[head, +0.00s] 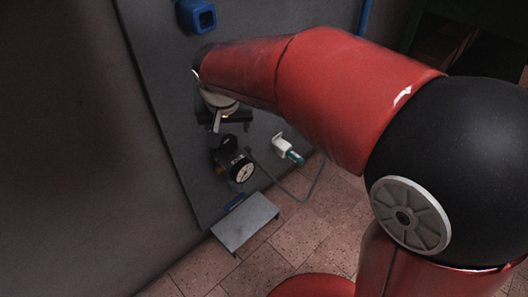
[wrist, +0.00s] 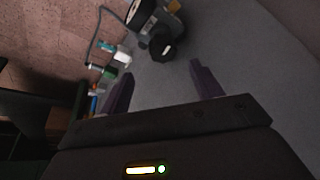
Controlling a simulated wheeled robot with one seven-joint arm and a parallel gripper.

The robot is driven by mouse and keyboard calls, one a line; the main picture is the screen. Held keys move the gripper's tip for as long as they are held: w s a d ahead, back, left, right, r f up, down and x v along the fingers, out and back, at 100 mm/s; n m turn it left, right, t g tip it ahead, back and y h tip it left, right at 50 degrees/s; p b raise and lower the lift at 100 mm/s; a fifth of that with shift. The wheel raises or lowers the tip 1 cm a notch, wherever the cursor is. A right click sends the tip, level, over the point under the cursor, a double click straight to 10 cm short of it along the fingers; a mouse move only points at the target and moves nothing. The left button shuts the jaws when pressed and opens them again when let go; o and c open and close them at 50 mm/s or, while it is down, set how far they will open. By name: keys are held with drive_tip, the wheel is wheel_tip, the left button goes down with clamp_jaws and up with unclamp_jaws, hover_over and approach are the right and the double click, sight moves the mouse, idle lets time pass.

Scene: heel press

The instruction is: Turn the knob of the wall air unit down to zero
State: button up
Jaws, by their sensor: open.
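The wall air unit (head: 240,168) is a dark body with a round gauge, low on the grey wall panel in the head view. Its black faceted knob (wrist: 162,47) shows at the top middle of the wrist view, with part of the unit (wrist: 157,16) behind it. My gripper (wrist: 160,72) is open and empty, its two dark fingers spread apart. The knob lies beyond the fingertips, roughly in line with the gap and apart from them. In the head view my gripper (head: 222,121) is above the unit, partly hidden by my arm. The knob's setting and gauge reading cannot be read.
A grey hose runs from the unit past a white and teal fitting (head: 289,150). A metal shelf (head: 245,221) sits below. A blue box (head: 197,16) is mounted high on the panel (head: 163,83).

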sight(229, 141)
drive_tip(key=b+x, duration=0.1)
drive_tip(key=x, duration=0.7)
drive_tip(key=shift+a+f, duration=0.15)
drive_tip(key=shift+a, duration=0.05)
drive_tip(key=shift+c, duration=0.2)
drive_tip(key=c, duration=0.9)
